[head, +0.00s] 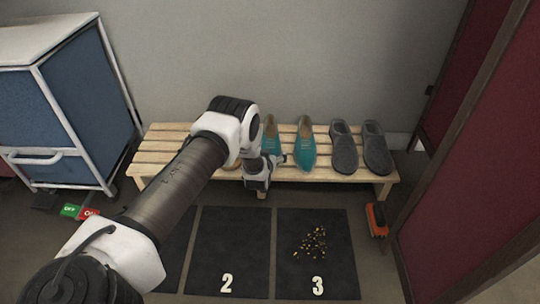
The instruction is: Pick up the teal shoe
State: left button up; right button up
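Two teal shoes stand on the slatted wooden bench (158,150). The right teal shoe (305,148) is in plain view, toe toward me. The left teal shoe (271,138) is partly hidden behind my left arm and gripper. My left gripper (279,161) is at the front part of the left teal shoe, close to it or touching; I cannot tell which. Its fingers are small and mostly hidden, so I cannot tell whether they are open or shut. My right gripper is not in view.
Grey shoes (344,148) stand right of the teal pair. Black mats marked 2 (230,240) and 3 (335,265) lie in front; mat 3 bears scattered bits (313,242). An orange brush (377,219) lies right. A blue cart (85,100) stands left, a red panel (470,170) right.

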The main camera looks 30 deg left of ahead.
pick_arm(q)
jog(key=shift+w+a+f, duration=0.2)
jog(key=shift+w+f, duration=0.15)
jog(key=shift+w, duration=0.05)
jog(key=shift+r, duration=0.2)
jog(key=c, duration=1.1)
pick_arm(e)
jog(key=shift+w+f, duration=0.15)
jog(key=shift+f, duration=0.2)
